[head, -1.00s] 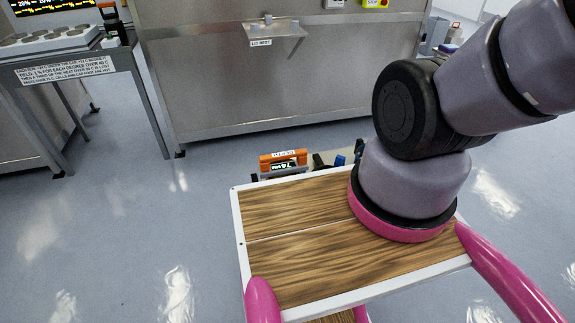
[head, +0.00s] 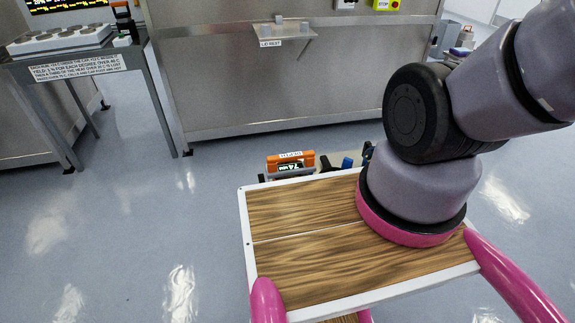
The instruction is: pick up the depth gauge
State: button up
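An orange device with a lit display (head: 290,163), seemingly reading 74, sits just beyond the far edge of the wooden top. It looks like the depth gauge, but the small label on its top is too blurred to be sure. Its lower part is hidden behind the wooden top's edge. My arm rises from the right of the wooden top and leaves the picture at the upper right. My gripper is out of view.
Beside the orange device lie dark and blue items (head: 347,163), partly hidden. A steel cabinet (head: 220,80) with a small shelf (head: 283,29) stands ahead. At left, a table (head: 75,62) bears a white tray (head: 62,40) and an orange-and-black tool (head: 124,20). Floor between is clear.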

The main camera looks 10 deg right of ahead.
aim_at(272, 171)
jog(key=j+z, duration=0.35)
jog(key=j, duration=0.55)
jog(key=j+z, duration=0.3)
jog(key=j, duration=0.6)
jog(key=k, duration=0.05)
